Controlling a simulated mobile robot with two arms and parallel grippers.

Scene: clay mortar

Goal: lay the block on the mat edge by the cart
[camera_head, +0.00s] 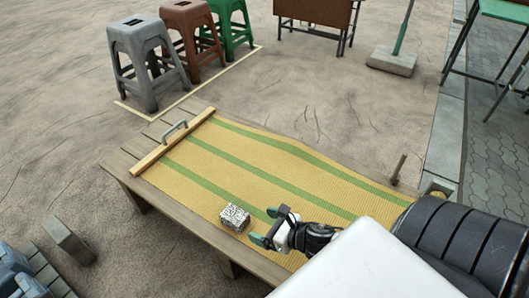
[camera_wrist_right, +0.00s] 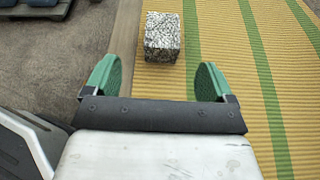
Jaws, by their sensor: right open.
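A black-and-white speckled block (camera_head: 235,217) rests at the front long edge of the yellow mat (camera_head: 232,163), which has green stripes and lies on a low wooden table. My right gripper (camera_head: 270,227) is open and empty, just right of the block and apart from it. In the right wrist view, the block (camera_wrist_right: 162,37) stands ahead of the open green fingertips (camera_wrist_right: 156,78), roughly between their lines. My left gripper is out of view. I cannot tell for sure which thing is the cart.
A wooden bar (camera_head: 172,144) with a metal handle lies across the mat's left end. A short upright peg (camera_head: 398,169) stands at the far right edge. Stools (camera_head: 140,60) stand beyond the table. Blue-grey objects (camera_head: 18,272) are at lower left. The middle of the mat is clear.

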